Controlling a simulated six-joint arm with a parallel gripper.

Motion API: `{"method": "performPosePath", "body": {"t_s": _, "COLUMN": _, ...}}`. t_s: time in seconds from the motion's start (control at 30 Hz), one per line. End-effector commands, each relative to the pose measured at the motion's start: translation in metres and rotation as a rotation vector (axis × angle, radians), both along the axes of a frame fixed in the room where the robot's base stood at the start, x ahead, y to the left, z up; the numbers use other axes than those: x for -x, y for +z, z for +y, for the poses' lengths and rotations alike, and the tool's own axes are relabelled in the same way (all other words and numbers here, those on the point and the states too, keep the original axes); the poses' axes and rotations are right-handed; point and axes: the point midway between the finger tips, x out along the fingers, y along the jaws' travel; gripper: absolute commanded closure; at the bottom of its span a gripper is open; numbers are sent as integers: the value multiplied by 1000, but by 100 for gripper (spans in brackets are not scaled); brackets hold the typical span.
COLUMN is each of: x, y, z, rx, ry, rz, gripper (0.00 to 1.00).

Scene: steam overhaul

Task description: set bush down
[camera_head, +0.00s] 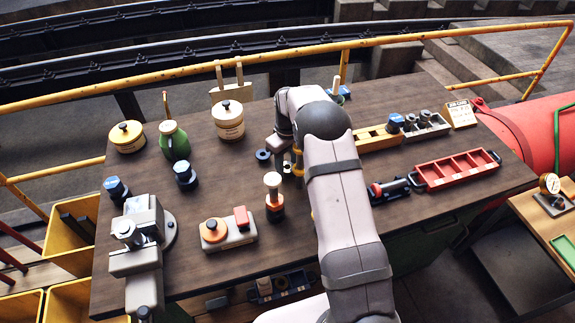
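My arm reaches over the workbench (225,277) from the front. My gripper (287,158) points down near the middle of the bench, partly hidden behind my own arm. Its fingertips are too small and covered to show whether they are open or shut. A small pale and dark piece (287,167) shows right at the fingertips; it may be the bush, but I cannot tell if it is held or touches the bench. A dark blue ring (263,154) lies on the bench just left of my gripper.
An orange-and-white post (273,195) stands just in front of the gripper. A grey block with orange and red parts (229,231) is front left. A red tray (456,171) and a yellow holder (376,138) are right. Bare bench lies left of the ring.

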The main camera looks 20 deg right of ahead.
Motion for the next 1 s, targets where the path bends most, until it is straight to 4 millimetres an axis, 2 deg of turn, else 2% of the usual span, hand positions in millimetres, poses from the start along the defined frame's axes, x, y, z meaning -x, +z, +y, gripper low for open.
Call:
{"method": "performPosePath", "body": {"t_s": 0.03, "x": 0, "y": 0, "z": 0, "rx": 0, "ry": 0, "rz": 0, "gripper": 47}}
{"method": "performPosePath", "body": {"t_s": 0.07, "x": 0, "y": 0, "z": 0, "rx": 0, "ry": 0, "rz": 1, "gripper": 43}}
{"method": "performPosePath", "body": {"t_s": 0.37, "x": 0, "y": 1, "z": 0, "rx": 0, "ry": 0, "rz": 1, "gripper": 43}}
{"method": "performPosePath", "body": {"t_s": 0.57, "x": 0, "y": 10, "z": 0, "rx": 0, "ry": 0, "rz": -1, "gripper": 43}}
{"method": "performPosePath", "body": {"t_s": 0.77, "x": -2, "y": 39, "z": 0, "rx": 1, "ry": 0, "rz": -6, "gripper": 43}}
{"method": "performPosePath", "body": {"t_s": 1.0, "x": -1, "y": 83, "z": 0, "rx": 0, "ry": 0, "rz": -4, "gripper": 43}}
